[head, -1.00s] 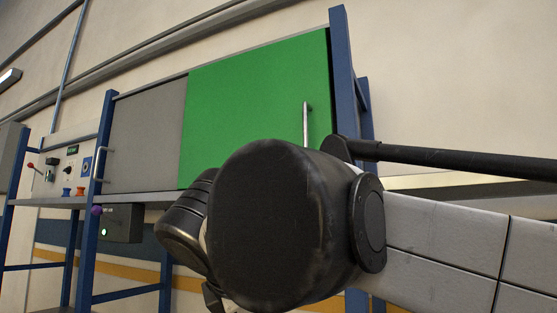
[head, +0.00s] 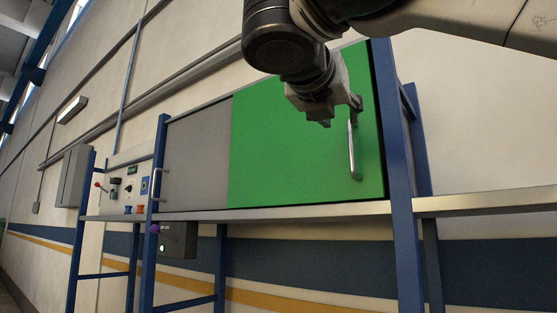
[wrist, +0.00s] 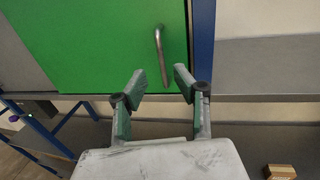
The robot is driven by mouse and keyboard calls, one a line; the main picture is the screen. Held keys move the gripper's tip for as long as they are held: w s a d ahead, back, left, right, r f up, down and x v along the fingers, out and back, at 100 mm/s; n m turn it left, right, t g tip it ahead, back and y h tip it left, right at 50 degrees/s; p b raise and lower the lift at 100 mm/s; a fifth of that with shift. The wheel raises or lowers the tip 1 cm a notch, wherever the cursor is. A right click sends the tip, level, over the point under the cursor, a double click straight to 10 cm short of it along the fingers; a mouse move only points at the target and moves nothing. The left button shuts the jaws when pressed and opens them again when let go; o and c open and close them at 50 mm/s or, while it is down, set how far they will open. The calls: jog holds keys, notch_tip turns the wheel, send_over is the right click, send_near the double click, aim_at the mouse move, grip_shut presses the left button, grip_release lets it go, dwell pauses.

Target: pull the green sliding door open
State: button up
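The green sliding door (head: 290,165) fills the right part of the cabinet front in the head view. It also fills the upper left of the wrist view (wrist: 90,50). Its vertical metal handle (head: 351,152) is near the door's right edge. In the wrist view the handle (wrist: 159,52) stands ahead of my gripper (wrist: 160,82), roughly in line with the gap between the fingers. My gripper also shows in the head view (head: 341,112), near the upper part of the handle. The fingers are apart and hold nothing.
A grey door panel (head: 196,155) is left of the green one. A blue post (head: 393,150) stands just right of the door. A control panel (head: 128,187) with knobs is at the left. A small box (wrist: 280,172) lies low at right.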

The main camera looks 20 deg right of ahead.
aim_at(350, 135)
jog(key=shift+x, duration=5.6)
jog(key=shift+f, duration=0.1)
grip_shut()
